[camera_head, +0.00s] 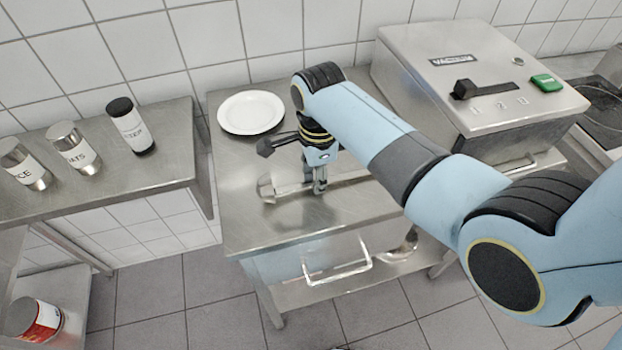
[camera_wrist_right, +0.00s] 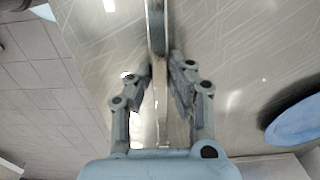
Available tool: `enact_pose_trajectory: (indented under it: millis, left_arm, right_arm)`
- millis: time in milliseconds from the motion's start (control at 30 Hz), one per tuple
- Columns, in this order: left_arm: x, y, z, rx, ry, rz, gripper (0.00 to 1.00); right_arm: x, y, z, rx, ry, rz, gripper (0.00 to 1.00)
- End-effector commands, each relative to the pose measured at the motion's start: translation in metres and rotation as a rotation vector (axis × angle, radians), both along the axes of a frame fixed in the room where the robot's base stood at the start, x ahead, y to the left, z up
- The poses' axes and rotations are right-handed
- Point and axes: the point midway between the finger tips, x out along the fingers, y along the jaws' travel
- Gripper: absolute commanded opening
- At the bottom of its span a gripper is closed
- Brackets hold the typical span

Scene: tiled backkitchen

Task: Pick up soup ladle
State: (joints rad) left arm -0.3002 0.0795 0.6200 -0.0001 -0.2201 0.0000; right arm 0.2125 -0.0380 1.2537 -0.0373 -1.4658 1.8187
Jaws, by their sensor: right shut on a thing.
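My right gripper (camera_head: 320,188) points down over the table and is shut on the ladle's handle. In the right wrist view the handle (camera_wrist_right: 157,30) runs up the picture from between the two fingers of the right gripper (camera_wrist_right: 164,68). I cannot tell whether the ladle touches the tabletop or is just above it. My arm hides part of the handle's right end. My left gripper is not in view.
A white plate (camera_head: 251,112) lies behind the gripper. A large steel machine (camera_head: 480,85) stands at the back right. Labelled canisters (camera_head: 130,127) stand on a steel counter (camera_head: 100,190) at the left. The table's front left is clear.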

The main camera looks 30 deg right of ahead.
Motion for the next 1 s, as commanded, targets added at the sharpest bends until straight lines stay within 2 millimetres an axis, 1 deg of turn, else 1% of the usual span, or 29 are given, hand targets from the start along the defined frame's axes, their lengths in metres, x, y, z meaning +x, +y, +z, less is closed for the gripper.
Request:
enact_pose_trajectory:
  millis: [133,200,233,300,500,600,700,833,1000]
  left_arm:
    - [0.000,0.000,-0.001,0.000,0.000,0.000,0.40]
    - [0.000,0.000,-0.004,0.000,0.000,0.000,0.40]
    - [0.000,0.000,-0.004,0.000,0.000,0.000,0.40]
    - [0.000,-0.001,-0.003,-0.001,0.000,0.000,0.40]
    - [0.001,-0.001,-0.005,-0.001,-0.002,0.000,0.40]
    - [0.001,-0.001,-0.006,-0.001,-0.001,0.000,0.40]
    - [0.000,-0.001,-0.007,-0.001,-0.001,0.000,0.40]
    - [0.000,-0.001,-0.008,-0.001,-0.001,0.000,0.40]
    - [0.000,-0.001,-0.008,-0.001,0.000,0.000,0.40]
  right_arm:
    - [0.001,0.000,0.017,0.000,-0.003,0.000,0.00]
    - [0.002,0.000,0.033,0.001,-0.006,0.000,0.00]
    - [-0.001,0.000,0.040,0.001,-0.005,0.000,0.00]
    - [-0.020,-0.006,0.047,-0.002,0.000,0.000,0.00]
    - [-0.062,-0.018,0.074,-0.002,-0.001,0.000,0.00]
    - [-0.081,-0.023,0.085,-0.001,0.000,0.001,0.00]
    - [-0.096,-0.028,0.095,-0.002,-0.001,0.001,0.00]
    - [-0.108,-0.031,0.103,-0.001,0.000,0.000,0.00]
    - [-0.112,-0.032,0.106,-0.001,0.000,0.000,0.00]
